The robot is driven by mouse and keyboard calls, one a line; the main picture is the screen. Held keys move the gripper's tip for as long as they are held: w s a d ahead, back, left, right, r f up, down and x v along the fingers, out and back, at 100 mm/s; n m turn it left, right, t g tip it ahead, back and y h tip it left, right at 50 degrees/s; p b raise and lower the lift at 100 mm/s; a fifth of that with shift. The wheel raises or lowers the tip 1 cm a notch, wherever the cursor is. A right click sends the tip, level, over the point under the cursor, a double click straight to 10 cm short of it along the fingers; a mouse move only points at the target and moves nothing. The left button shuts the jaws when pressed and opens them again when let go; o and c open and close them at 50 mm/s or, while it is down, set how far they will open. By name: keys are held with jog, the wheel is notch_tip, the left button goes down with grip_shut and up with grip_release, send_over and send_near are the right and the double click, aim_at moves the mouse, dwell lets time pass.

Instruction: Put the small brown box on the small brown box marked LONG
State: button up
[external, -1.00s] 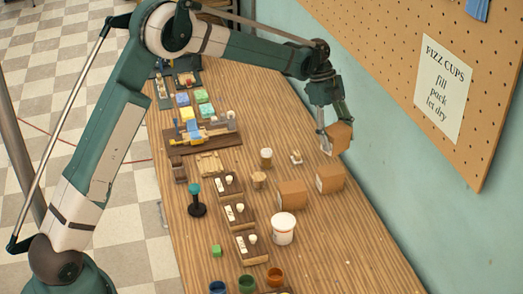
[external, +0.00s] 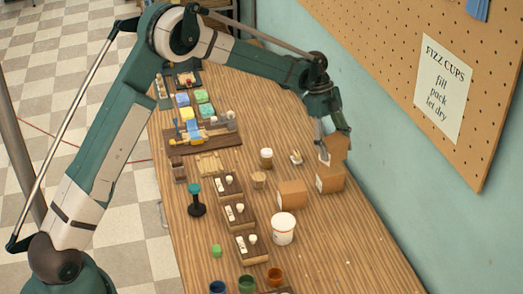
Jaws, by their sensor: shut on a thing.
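My gripper (external: 333,138) is shut on a small brown box (external: 338,148) near the wall side of the table. The held box is directly over another brown box (external: 330,180) with a pale label on its left face. The held box's lower edge appears to meet the top of that box; I cannot tell whether they touch. A second brown box (external: 292,194) stands just left of it, also with a pale label. The writing on both labels is too small to read.
A white tub (external: 284,228) stands in front of the two boxes. A lidded cup (external: 266,158) and a small white-topped item (external: 296,157) stand behind them. The wall with a pegboard (external: 440,60) is close on the right. The table's front right is mostly clear.

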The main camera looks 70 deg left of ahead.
aim_at(328, 137)
jog(key=shift+f, duration=0.45)
jog(key=shift+f, duration=0.1)
jog(key=shift+f, duration=1.75)
jog(key=shift+f, duration=0.15)
jog(key=o, duration=1)
jog(key=shift+c, duration=0.2)
jog(key=shift+r, duration=0.2)
jog(key=v, duration=1.2)
